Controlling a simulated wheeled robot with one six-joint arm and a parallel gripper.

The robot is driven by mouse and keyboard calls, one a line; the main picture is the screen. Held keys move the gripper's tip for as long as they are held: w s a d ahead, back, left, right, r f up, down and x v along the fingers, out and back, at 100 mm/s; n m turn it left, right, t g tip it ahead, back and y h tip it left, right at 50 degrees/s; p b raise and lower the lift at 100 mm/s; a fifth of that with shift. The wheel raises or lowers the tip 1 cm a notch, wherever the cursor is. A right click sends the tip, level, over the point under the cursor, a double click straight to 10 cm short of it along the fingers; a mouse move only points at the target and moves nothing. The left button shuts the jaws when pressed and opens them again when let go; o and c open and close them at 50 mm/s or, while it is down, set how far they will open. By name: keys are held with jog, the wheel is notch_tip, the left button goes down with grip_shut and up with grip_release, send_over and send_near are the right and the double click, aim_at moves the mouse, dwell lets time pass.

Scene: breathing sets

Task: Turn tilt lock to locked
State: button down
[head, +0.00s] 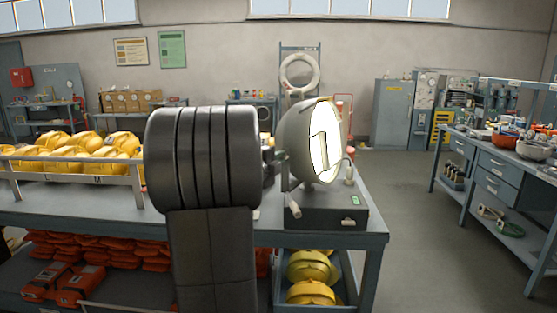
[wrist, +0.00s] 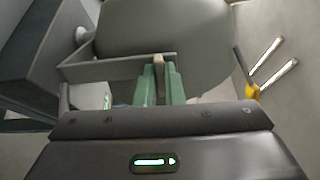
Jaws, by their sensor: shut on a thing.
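The lamp-like unit (head: 316,140) stands near the table's right end, with a rounded grey shell and a bright white round face turned right. Its dark box base (head: 325,212) has a small green display and a pale knob or handle (head: 295,208) at the front left. In the wrist view the grey shell (wrist: 165,28) fills the top, with a flat grey bracket (wrist: 95,69) across it. My gripper (wrist: 160,75) has green fingers closed around a small upright tan-grey lever (wrist: 159,62) by the bracket. No lock marking is legible. My arm hides the gripper in the head view.
A rack of yellow items (head: 75,155) stands on the table (head: 80,209) at left. Orange packs (head: 85,250) lie on the shelf below. A workbench (head: 500,160) stands at right, with open floor between.

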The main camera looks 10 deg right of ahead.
jog(key=shift+f, duration=0.1)
jog(key=c, duration=1.5)
grip_release()
jog(key=shift+c, duration=0.2)
jog(key=b+v, duration=0.1)
jog(key=v, duration=1.3)
jog(key=shift+b, duration=0.35)
jog(key=shift+w, duration=0.1)
jog(key=p+x, duration=0.1)
jog(key=x, duration=1.3)
jog(key=shift+p, duration=0.4)
jog(key=shift+a, duration=0.1)
